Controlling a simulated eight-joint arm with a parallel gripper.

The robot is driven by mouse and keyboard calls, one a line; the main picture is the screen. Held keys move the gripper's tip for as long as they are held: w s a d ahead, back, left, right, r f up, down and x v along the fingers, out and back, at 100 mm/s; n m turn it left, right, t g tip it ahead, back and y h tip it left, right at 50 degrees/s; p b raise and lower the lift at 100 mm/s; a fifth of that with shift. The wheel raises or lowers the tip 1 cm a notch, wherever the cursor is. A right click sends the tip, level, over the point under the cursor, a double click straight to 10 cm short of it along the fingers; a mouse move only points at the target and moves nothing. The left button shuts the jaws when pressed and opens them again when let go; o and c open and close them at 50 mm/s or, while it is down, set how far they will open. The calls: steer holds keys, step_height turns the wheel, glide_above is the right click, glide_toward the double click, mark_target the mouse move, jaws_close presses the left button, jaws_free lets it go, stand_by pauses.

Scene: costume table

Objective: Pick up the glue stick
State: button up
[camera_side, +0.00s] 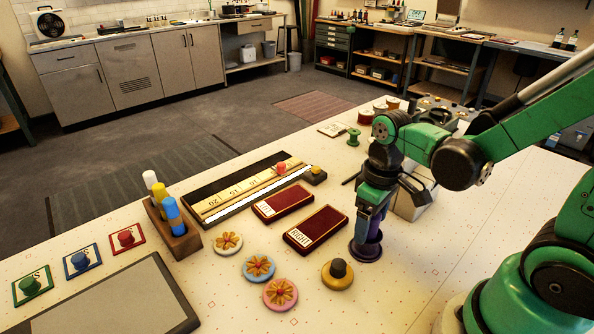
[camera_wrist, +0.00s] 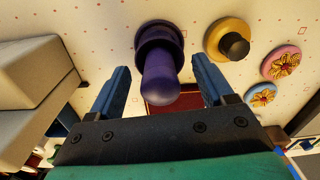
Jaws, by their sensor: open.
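A purple upright piece (camera_wrist: 160,82) with a rounded top stands in a wider dark purple round base; in the side view its base (camera_side: 366,251) shows below my gripper (camera_side: 368,222). I cannot tell whether it is the glue stick. In the wrist view my gripper (camera_wrist: 160,75) is open, with one blue finger on each side of the purple piece and a gap visible on both sides. A wooden rack (camera_side: 176,238) at the left holds a white, a yellow and a blue stick (camera_side: 174,217), well away from my gripper.
A yellow disc with a black knob (camera_side: 338,272) stands close to the purple base. Two dark red pads, one labelled RIGHT (camera_side: 316,230), lie to the left. Flower discs (camera_side: 280,294) lie in front. A pale box (camera_side: 412,203) stands behind my gripper.

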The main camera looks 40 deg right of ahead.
steer(key=shift+f, duration=0.1)
jaws_close()
stand_by(0.5)
step_height(320, 180, up, 20)
stand_by(0.6)
